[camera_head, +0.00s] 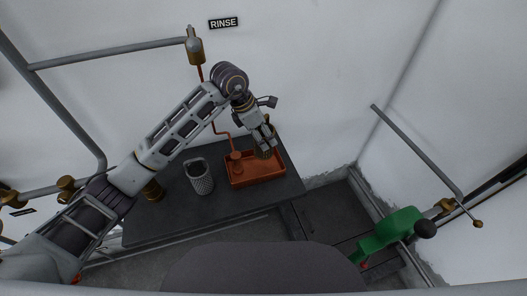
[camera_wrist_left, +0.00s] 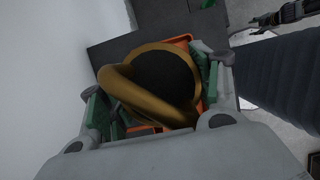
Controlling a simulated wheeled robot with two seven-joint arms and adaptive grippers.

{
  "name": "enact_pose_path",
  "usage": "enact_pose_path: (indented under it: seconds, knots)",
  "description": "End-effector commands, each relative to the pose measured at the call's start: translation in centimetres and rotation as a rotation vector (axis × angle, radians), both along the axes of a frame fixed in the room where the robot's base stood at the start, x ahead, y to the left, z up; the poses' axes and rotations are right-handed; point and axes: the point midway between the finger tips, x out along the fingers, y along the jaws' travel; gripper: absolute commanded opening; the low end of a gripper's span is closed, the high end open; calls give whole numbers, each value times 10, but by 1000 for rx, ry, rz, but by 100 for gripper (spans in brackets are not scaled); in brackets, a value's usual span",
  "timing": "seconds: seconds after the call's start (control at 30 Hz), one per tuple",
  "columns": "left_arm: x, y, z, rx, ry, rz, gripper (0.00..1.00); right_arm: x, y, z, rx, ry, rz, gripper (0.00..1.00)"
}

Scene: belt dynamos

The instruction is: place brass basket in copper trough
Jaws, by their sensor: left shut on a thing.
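The copper trough (camera_head: 240,183) is a shallow orange-brown tray on the dark table (camera_head: 225,205). My left gripper (camera_head: 264,142) comes down over the trough's right part and is shut on the brass basket (camera_head: 265,153). The basket is mostly hidden by the gripper in the head view. In the left wrist view the brass basket (camera_wrist_left: 153,62) shows as a gold rim with a dark inside, between the green-padded fingers (camera_wrist_left: 155,100). Orange trough edges (camera_wrist_left: 180,40) show behind it. I cannot tell whether the basket touches the trough floor.
A grey perforated basket (camera_head: 201,178) stands left of the trough. A small brass object (camera_head: 153,191) is at the table's left. A green object (camera_head: 393,229) is at the right, off the table.

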Motion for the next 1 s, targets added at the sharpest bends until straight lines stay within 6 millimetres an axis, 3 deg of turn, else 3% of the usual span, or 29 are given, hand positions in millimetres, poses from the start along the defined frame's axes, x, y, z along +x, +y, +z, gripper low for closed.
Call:
enact_pose_path:
  seconds: [0.3,0.77,1.0]
  knots:
    - [0,0,-33,-1,0,0,28,2,-4,7,-4,-2,1,51]
    - [0,0,-39,-1,-2,-1,28,3,-3,7,-3,-5,1,51]
    - [-1,0,-57,-1,2,0,28,4,-1,11,-1,-4,0,51]
